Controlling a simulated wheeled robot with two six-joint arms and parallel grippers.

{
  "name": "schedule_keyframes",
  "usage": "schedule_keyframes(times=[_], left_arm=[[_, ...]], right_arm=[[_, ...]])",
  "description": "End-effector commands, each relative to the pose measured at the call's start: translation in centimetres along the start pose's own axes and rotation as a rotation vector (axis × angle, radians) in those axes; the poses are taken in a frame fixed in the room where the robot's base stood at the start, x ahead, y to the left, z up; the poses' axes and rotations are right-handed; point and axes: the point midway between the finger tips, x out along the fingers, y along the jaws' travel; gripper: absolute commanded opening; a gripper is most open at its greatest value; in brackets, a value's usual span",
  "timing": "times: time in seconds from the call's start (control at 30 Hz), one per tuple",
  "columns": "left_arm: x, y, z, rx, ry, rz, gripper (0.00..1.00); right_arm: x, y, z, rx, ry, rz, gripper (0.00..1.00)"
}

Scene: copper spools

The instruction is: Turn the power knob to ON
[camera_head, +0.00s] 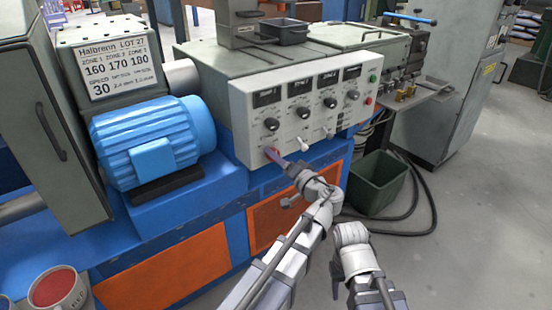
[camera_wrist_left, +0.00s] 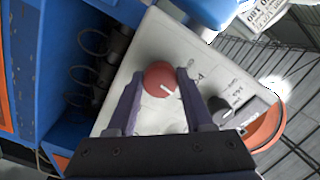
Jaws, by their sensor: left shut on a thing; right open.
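The red power knob (camera_wrist_left: 158,76), with a white pointer mark, sits on the lower left of the pale control panel (camera_head: 243,118). My left gripper (camera_head: 276,156) reaches up to that corner and hides most of the knob in the head view. In the left wrist view the two fingers of my left gripper (camera_wrist_left: 160,84) stand on either side of the knob, shut on it. The ON lettering cannot be read. My right gripper (camera_head: 337,278) hangs low at the right, open and away from the panel.
Black zone knobs (camera_head: 271,124) and small switches (camera_head: 302,143) sit close by on the panel. A blue motor (camera_head: 153,145) stands to the left. A dark green bin (camera_head: 377,184) with a black hose stands on the floor at right.

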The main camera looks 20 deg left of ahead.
Motion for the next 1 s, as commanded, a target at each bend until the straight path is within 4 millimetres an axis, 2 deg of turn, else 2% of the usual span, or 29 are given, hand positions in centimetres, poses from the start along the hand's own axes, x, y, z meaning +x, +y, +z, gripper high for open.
schedule_keyframes(times=[0.5, 1.0], left_arm=[[-0.06, -0.05, 0.01, 0.441, 0.0, 0.002, 0.0], [-0.07, -0.07, 0.0, 0.636, 0.0, 0.003, 0.0]], right_arm=[[-0.08, 0.01, 0.01, 0.0, 0.0, 0.0, 0.5], [-0.1, 0.01, 0.01, 0.0, 0.0, 0.0, 0.5]])
